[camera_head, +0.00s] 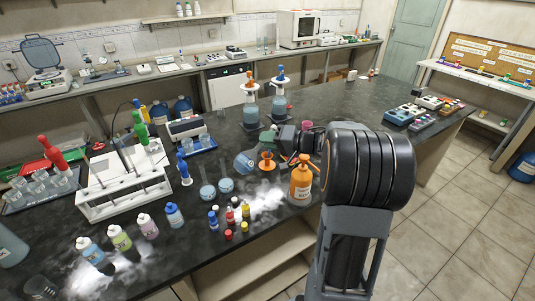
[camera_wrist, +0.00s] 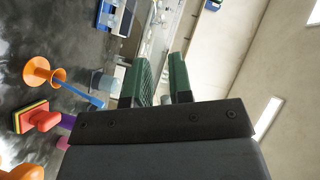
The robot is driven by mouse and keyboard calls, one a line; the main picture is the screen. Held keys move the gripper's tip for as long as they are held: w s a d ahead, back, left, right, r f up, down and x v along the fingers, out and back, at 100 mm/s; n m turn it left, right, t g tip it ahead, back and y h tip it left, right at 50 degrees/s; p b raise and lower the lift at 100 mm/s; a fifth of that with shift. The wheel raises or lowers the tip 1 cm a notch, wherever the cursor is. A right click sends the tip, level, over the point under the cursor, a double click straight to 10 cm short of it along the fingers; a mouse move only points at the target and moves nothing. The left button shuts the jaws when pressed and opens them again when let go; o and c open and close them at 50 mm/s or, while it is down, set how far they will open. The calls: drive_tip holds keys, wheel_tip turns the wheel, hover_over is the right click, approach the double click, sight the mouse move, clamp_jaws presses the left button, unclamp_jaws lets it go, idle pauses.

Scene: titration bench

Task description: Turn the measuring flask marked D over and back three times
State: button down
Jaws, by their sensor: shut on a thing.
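My gripper (camera_head: 274,134) reaches in from the right over the middle of the dark bench. It is shut on a clear flask (camera_head: 245,161) with pale blue liquid, the measuring flask. The flask is tilted, its round body low and to the left of the jaws. I cannot read a letter on it. The fingers hide part of its neck. In the wrist view, the green finger pads (camera_wrist: 160,78) stand a little apart, and the held glass between them is hard to make out.
An orange stand (camera_head: 267,161) is close beside the flask. An orange bottle (camera_head: 301,181) stands to the right, two small flasks (camera_head: 225,185) in front. A white tube rack (camera_head: 125,190) is at left; two dispenser bottles (camera_head: 250,113) stand behind.

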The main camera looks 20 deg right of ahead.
drive_tip(key=n+h, duration=0.2)
drive_tip(key=n, duration=0.1)
drive_tip(key=n+h, duration=0.2)
drive_tip(key=n, duration=0.1)
drive_tip(key=n+h, duration=0.2)
drive_tip(key=shift+s+a+r+n+t+b, duration=0.1)
drive_tip(key=shift+a+r+n+t+b, duration=0.1)
drive_tip(key=shift+a+n+t+b, duration=0.15)
drive_tip(key=shift+d, duration=0.1)
idle(0.8)
